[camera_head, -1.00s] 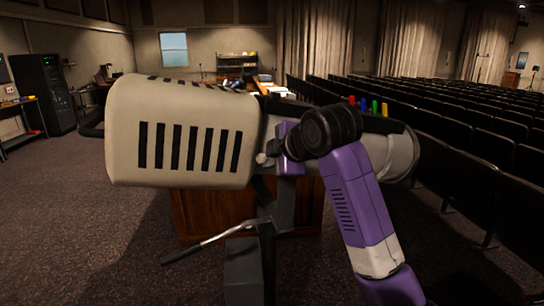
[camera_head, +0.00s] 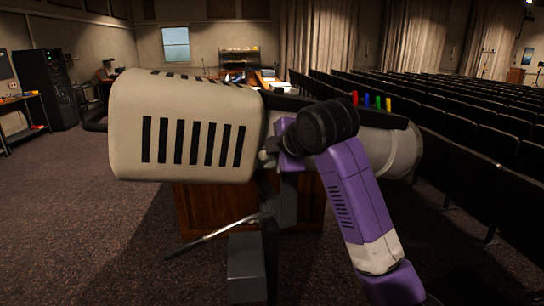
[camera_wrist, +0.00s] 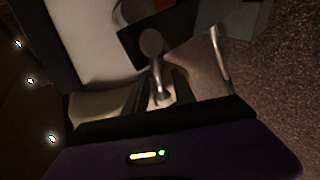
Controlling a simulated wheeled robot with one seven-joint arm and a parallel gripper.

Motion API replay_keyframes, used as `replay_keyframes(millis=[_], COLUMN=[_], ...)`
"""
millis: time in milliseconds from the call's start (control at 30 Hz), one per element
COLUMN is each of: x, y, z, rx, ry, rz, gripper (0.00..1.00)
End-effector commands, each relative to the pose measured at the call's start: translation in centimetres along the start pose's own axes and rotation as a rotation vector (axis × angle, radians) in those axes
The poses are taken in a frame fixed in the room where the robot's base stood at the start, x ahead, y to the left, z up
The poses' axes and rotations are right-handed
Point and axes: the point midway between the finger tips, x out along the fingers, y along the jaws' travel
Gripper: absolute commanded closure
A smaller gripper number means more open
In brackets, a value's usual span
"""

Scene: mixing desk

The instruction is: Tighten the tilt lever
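A large stage lamp (camera_head: 335,140) with a vented cream housing (camera_head: 190,125) fills the middle of the head view. A small lever (camera_wrist: 157,75) with a round grey knob (camera_wrist: 151,42) shows in the wrist view, on the lamp's underside or side. My gripper (camera_wrist: 161,92) has its two dark fingers on either side of the lever's stem, with a gap visible between them. The fingers look open around the lever, and I cannot tell whether either touches it. In the head view the fingertips are mostly hidden by the wrist and lamp.
A dark stand post (camera_head: 246,268) carries the lamp, with a thin metal handle (camera_head: 215,237) sticking out left. A wooden cabinet (camera_head: 200,215) stands behind it. Rows of dark seats (camera_head: 470,165) fill the right. Carpet (camera_head: 80,220) is clear at left.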

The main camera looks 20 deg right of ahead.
Motion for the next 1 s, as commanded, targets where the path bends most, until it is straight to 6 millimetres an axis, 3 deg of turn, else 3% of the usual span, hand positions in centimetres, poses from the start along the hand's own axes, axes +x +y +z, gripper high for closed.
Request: replay_keyframes(millis=[267, 700, 1000], x=[-1.1, -7.3, -7.8], y=[0.0, 0.0, 0.0], z=[0.1, 0.0, 0.0], rx=[0.002, 0.000, 0.001], ry=[-0.001, 0.000, -0.001], rz=[0.002, 0.002, 0.000], gripper=[0.68, 0.68, 0.68])
